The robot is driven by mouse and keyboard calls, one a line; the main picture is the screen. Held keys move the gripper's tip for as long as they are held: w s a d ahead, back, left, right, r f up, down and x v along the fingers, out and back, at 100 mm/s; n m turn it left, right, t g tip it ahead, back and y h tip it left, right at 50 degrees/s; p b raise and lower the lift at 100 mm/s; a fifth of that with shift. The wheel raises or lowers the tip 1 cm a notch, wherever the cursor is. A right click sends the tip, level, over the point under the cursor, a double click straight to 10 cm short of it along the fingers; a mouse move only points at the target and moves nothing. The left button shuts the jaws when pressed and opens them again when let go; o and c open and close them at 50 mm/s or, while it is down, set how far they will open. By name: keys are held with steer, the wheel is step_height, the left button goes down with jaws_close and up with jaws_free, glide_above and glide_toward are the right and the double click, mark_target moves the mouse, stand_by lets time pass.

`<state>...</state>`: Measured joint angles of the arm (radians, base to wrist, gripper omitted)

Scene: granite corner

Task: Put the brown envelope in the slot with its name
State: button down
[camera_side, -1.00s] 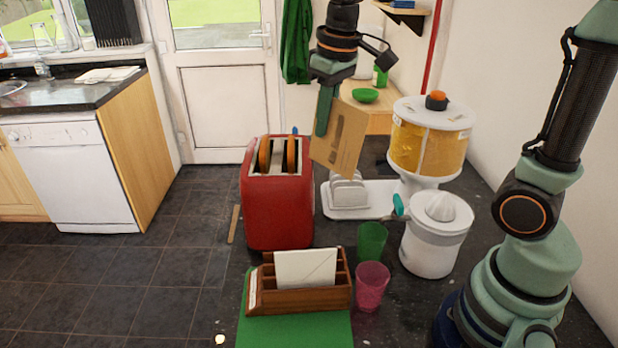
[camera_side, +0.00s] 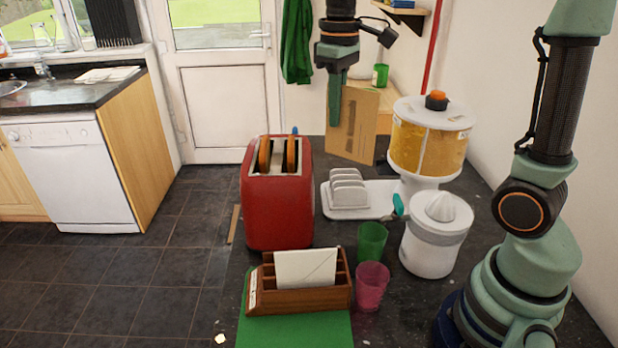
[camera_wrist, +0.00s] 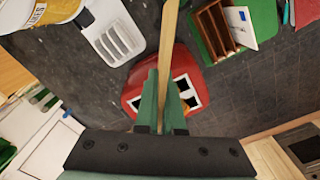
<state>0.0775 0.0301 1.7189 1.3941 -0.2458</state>
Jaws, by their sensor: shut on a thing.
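My gripper (camera_side: 337,112) is shut on the brown envelope (camera_side: 355,128) and holds it high in the air, behind and right of the toaster. The envelope hangs nearly upright with dark marks on its face. In the wrist view it shows nearly edge-on as a tan strip (camera_wrist: 168,45) between my fingers (camera_wrist: 163,100). The wooden letter rack (camera_side: 300,301) stands at the front, well apart from the envelope. A white envelope (camera_side: 305,268) stands in one of its slots. White labels (camera_side: 253,290) are on the rack's left end; their words are too small to read.
A red toaster (camera_side: 278,210) with two bread slices stands behind the rack. A white toast rack (camera_side: 347,190), a juicer (camera_side: 434,245), a dispenser (camera_side: 428,145), a green cup (camera_side: 371,240) and a pink cup (camera_side: 371,286) crowd the right. A green mat (camera_side: 295,332) lies under the rack.

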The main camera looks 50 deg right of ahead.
steer(key=s+a+n, duration=0.3)
steer(key=a+n, duration=0.5)
steer(key=a, duration=0.9)
step_height(320, 180, down, 19)
steer(key=shift+w+d+f, duration=0.15)
steer(key=shift+d, duration=0.3)
stand_by(0.4)
steer(key=c, duration=1)
jaws_free()
steer(key=shift+o, duration=0.2)
step_height(320, 180, up, 8)
